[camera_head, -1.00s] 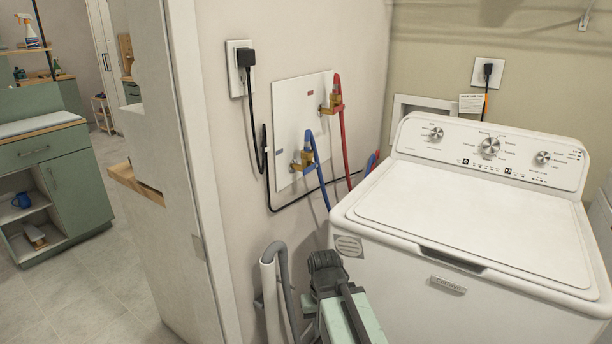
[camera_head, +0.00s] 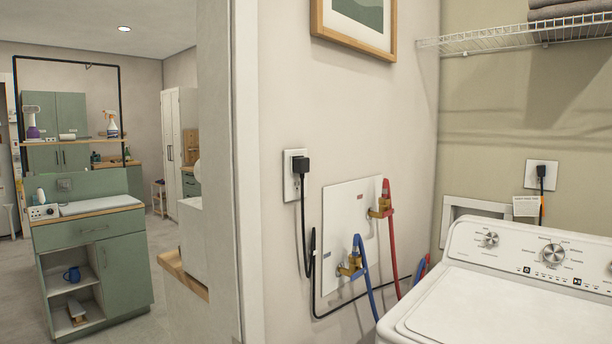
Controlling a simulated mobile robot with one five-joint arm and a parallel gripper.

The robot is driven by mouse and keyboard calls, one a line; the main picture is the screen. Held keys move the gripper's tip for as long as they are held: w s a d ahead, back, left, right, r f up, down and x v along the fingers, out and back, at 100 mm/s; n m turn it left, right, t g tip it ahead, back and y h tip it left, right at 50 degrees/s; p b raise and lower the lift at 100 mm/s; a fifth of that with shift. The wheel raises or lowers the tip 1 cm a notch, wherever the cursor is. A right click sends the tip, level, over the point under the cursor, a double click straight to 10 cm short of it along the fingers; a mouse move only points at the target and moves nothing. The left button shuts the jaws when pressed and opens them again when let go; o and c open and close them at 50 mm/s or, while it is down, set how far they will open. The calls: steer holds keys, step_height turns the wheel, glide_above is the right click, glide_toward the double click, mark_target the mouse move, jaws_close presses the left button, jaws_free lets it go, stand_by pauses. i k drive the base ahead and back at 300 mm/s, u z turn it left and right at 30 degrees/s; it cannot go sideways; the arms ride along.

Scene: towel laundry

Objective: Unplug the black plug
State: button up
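A black plug (camera_head: 301,165) sits in a white wall outlet (camera_head: 290,188) on the left wall. Its black cord (camera_head: 304,225) hangs down and runs low along the wall toward the washer. A second dark plug (camera_head: 541,170) sits in another outlet (camera_head: 532,182) on the back wall above the washer, with a paper tag (camera_head: 526,206) near its cord. My gripper is not in this view.
The white washer (camera_head: 470,300) stands at the lower right. A valve panel (camera_head: 336,205) with a red hose (camera_head: 391,250) and a blue hose (camera_head: 367,275) is right of the first outlet. A wire shelf (camera_head: 490,40) hangs above. Left of the wall edge are a green cabinet (camera_head: 120,270) and open floor.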

mark_target(301, 164)
steer(key=u, duration=0.3)
steer(key=k, duration=1.75)
steer(key=u, duration=0.75)
steer(key=i, duration=1)
